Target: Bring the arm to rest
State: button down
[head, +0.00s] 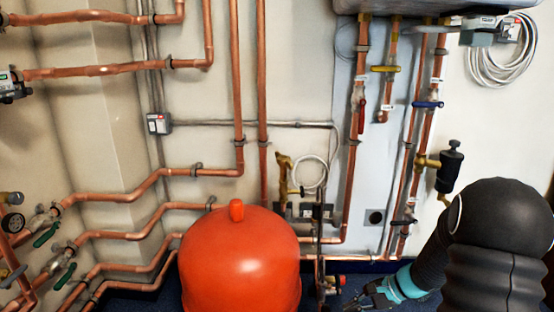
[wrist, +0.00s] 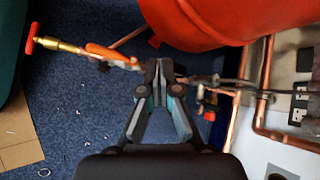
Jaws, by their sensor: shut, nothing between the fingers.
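My arm shows at the lower right of the head view, with its black links and a teal band. My gripper (head: 352,304) is at the bottom of that view, low and to the right of the red tank, and partly cut off. In the wrist view my gripper (wrist: 158,68) points toward the tank over the blue floor. Its fingers are together and I see nothing held between them.
The red tank (head: 238,262) stands at the lower middle; its side also shows in the wrist view (wrist: 205,20). Copper pipes (head: 357,120) run down the wall near my arm. A brass valve with a red handle (wrist: 55,46) and a cardboard piece (wrist: 18,140) lie left, with blue floor (wrist: 75,100) between.

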jog(key=s+a+r+n+t+h+p, duration=0.1)
jog(key=s+r+n, duration=0.5)
jog(key=s+r, duration=0.6)
jog(key=s+a+r+n+t+h+p, duration=0.2)
jog(key=s+r+n+h, duration=0.5)
jog(key=s+r, duration=0.4)
notch_tip(320, 180, up, 5)
jog(key=a+p, duration=0.1)
jog(key=p, duration=0.1)
jog(key=shift+s+a+n+h+p, duration=0.3)
jog(key=shift+s+p, duration=0.1)
